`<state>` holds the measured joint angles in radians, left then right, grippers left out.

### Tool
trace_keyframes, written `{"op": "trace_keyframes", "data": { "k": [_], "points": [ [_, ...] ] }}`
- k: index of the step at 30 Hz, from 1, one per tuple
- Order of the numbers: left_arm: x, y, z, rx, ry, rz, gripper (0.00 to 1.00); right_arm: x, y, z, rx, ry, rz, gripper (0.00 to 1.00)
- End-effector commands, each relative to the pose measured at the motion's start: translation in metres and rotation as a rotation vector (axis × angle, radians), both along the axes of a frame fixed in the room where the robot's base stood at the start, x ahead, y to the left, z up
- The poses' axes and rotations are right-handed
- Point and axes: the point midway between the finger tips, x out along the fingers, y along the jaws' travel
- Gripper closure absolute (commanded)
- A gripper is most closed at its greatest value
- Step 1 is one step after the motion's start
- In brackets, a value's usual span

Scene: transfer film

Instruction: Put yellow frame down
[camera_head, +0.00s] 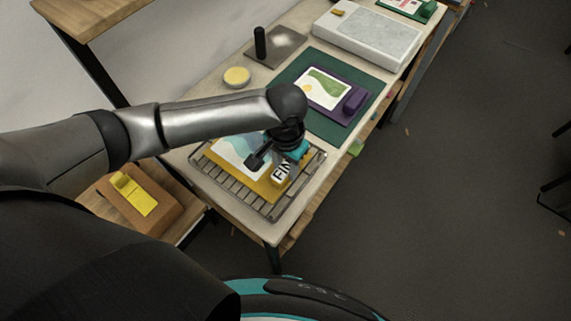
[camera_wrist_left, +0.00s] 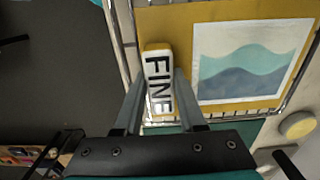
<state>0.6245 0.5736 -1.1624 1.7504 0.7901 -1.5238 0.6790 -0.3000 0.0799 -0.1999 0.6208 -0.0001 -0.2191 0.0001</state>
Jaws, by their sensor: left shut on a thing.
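The yellow frame (camera_head: 259,186) is a flat yellow board with a print of blue-green waves. It lies on or just above a grey slatted rack (camera_head: 238,188) at the near end of the table; I cannot tell whether it touches. My left gripper (camera_head: 283,172) is over its right side. In the left wrist view, the gripper (camera_wrist_left: 160,100) is shut on the block marked "FINE" (camera_wrist_left: 158,75) on the yellow frame (camera_wrist_left: 187,25). The arm hides part of the frame's far side in the head view. My right gripper is not in view.
A purple frame (camera_head: 330,105) with a green print lies on a dark green mat (camera_head: 318,127) beyond the rack. A round yellow-topped item (camera_head: 236,77), a plate with a black handle (camera_head: 260,42) and a white box (camera_head: 368,36) stand farther back.

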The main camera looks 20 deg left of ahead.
Motion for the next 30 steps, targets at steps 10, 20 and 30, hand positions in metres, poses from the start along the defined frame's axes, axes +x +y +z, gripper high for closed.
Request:
{"op": "trace_keyframes", "data": {
  "k": [10, 20, 30],
  "points": [
    [0.000, 0.000, -0.002, 0.000, 0.001, 0.001, 0.31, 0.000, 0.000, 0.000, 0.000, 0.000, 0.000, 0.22],
    [0.000, 0.000, 0.003, 0.000, -0.001, -0.001, 0.31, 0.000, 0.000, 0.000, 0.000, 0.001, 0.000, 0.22],
    [0.001, 0.000, 0.068, -0.002, -0.003, 0.000, 0.31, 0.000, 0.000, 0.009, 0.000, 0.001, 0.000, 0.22]
  ]
}}
